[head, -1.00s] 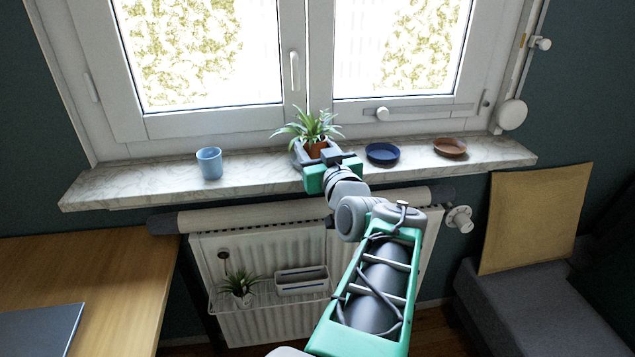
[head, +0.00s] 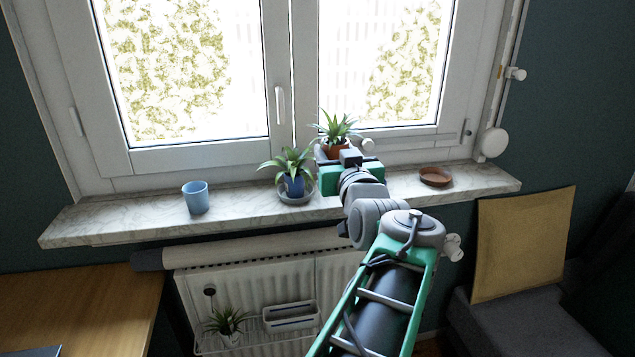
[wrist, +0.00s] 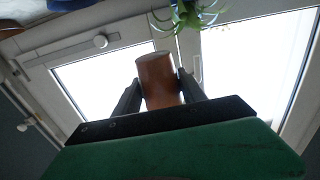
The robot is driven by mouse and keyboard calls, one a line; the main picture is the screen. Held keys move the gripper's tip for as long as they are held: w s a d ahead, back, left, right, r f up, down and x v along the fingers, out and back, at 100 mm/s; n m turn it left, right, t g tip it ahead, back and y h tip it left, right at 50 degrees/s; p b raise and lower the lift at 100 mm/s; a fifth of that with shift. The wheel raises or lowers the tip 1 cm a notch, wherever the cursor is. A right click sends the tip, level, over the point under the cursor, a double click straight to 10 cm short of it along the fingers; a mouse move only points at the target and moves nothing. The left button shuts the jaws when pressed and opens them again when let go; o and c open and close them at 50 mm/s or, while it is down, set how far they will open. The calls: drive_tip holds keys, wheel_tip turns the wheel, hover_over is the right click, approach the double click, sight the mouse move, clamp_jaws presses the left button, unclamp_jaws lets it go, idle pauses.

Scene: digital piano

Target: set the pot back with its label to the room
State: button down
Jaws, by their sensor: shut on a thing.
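My gripper (head: 337,160) is shut on a terracotta pot (head: 337,151) with a spiky green plant, held above the sill toward the window. In the wrist view the terracotta pot (wrist: 160,82) is between the two fingers (wrist: 158,92). No label shows on it. A blue pot (head: 292,187) with a similar plant stands on a grey saucer (head: 297,199), just left of my gripper. No label can be made out on it either. In the wrist view, green leaves (wrist: 187,14) show at the top edge; I cannot tell which plant they belong to.
The marble windowsill (head: 120,218) carries a light blue cup (head: 196,198) at left and an empty brown saucer (head: 436,177) at right. The window handle (head: 280,105) is behind. The sill between cup and blue pot is clear. A radiator shelf with a plant (head: 228,322) is below.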

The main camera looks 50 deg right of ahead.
drive_tip(key=w+d+f, duration=0.8)
drive_tip(key=w+f, duration=0.1)
drive_tip(key=shift+w+d, duration=0.1)
drive_tip(key=shift+w+d+f, duration=0.1)
drive_tip(key=shift+f, duration=1.6)
drive_tip(key=shift+f+b, duration=0.2)
drive_tip(key=shift+b, duration=0.25)
drive_tip(key=c, duration=0.7)
unclamp_jaws()
drive_tip(key=shift+o, duration=0.2)
